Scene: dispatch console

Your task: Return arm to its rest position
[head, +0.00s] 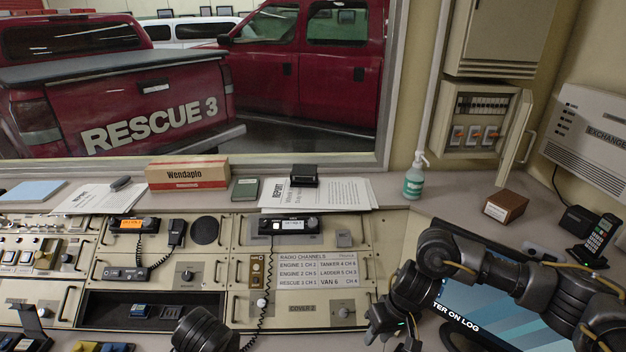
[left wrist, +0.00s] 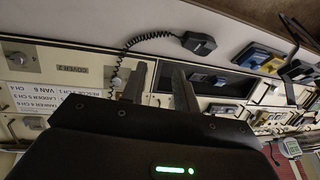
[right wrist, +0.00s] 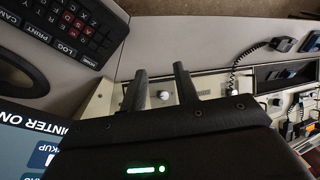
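My right arm enters the head view from the right, bent over the console. Its gripper (head: 378,328) hangs at the front of the panel, beside the COVER 2 plate (head: 303,307). In the right wrist view its fingers (right wrist: 160,82) stand apart with nothing between them. A dark rounded part of my left arm (head: 205,330) shows at the bottom of the head view; the left fingertips are not seen there. In the left wrist view the left fingers (left wrist: 160,82) are apart and empty, in front of the panel.
A monitor (head: 480,290) stands behind my right arm. A black handset (left wrist: 199,43) on a coiled cord lies by the panel's front edge. A keyboard (right wrist: 75,30) is near the right gripper. A sanitizer bottle (head: 414,178) and brown box (head: 505,206) stand on the back ledge.

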